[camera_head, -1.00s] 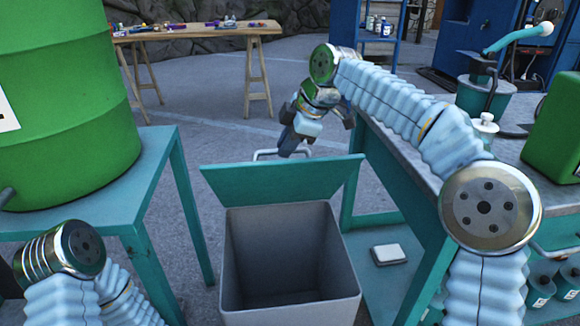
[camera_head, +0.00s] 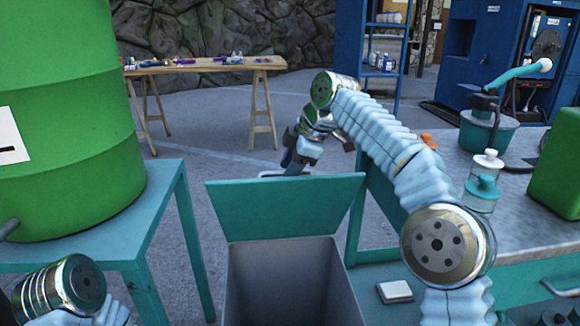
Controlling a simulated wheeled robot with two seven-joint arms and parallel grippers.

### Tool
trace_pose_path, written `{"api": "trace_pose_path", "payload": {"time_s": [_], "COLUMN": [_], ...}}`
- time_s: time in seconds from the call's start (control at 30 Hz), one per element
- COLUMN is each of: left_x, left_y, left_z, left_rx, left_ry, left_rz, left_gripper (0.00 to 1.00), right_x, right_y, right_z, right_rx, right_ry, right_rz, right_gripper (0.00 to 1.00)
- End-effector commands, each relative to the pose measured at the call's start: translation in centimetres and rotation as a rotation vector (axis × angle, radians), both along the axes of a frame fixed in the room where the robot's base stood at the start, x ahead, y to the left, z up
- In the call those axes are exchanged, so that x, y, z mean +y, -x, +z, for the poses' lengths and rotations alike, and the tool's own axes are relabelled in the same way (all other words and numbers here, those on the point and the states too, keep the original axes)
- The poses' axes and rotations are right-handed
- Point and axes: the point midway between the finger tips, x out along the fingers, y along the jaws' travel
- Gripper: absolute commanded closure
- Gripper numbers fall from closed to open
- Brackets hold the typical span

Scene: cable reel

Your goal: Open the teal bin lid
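The teal bin lid (camera_head: 285,208) stands raised at the far side of the grey bin (camera_head: 283,268), tilted back from its opening. The bin's open mouth faces me and its dark inside looks empty. My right arm reaches over from the right, and my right gripper (camera_head: 294,163) is behind the lid's top edge, pointing down beside the lid's pale handle (camera_head: 270,174). The fingertips are partly hidden, so I cannot tell whether they touch the handle or are closed. My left arm shows at the lower left; its gripper is out of the frame.
A green drum (camera_head: 75,120) stands on a teal table (camera_head: 150,215) at left. A grey-topped workbench (camera_head: 440,180) at right holds jars and a green canister (camera_head: 556,165). A wooden trestle table (camera_head: 205,66) stands behind. Open floor lies beyond the bin.

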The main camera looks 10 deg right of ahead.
Motion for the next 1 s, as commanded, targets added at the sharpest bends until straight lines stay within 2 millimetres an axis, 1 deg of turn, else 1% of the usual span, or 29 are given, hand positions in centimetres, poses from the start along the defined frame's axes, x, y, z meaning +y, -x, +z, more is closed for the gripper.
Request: {"api": "trace_pose_path", "payload": {"time_s": [0.13,0.23,0.47,0.6,0.8,1.0], "left_x": [0.0,0.0,0.0,0.0,0.0,0.0], "left_y": [0.0,0.0,0.0,0.0,0.0,0.0], "left_z": [0.0,0.0,0.0,0.0,0.0,0.0], "left_rx": [0.0,0.0,0.0,0.0,0.0,0.0], "left_ry": [0.0,0.0,0.0,0.0,0.0,0.0], "left_rz": [0.0,0.0,0.0,0.0,0.0,0.0], "left_gripper": [0.0,0.0,0.0,0.0,0.0,0.0], "right_x": [0.0,-0.3,-1.9,-2.4,-2.8,-2.8], "right_y": [0.0,0.2,1.4,1.8,2.2,2.2], "right_z": [0.1,0.8,4.5,5.7,6.5,6.6], "right_rx": [-0.001,-0.001,-0.004,-0.002,0.0,0.0], "right_ry": [-0.001,-0.001,-0.003,-0.001,-0.001,0.0], "right_rz": [0.0,0.0,-0.002,0.0,0.0,0.0], "right_gripper": [0.6,0.6,0.6,0.6,0.6,0.6]}}
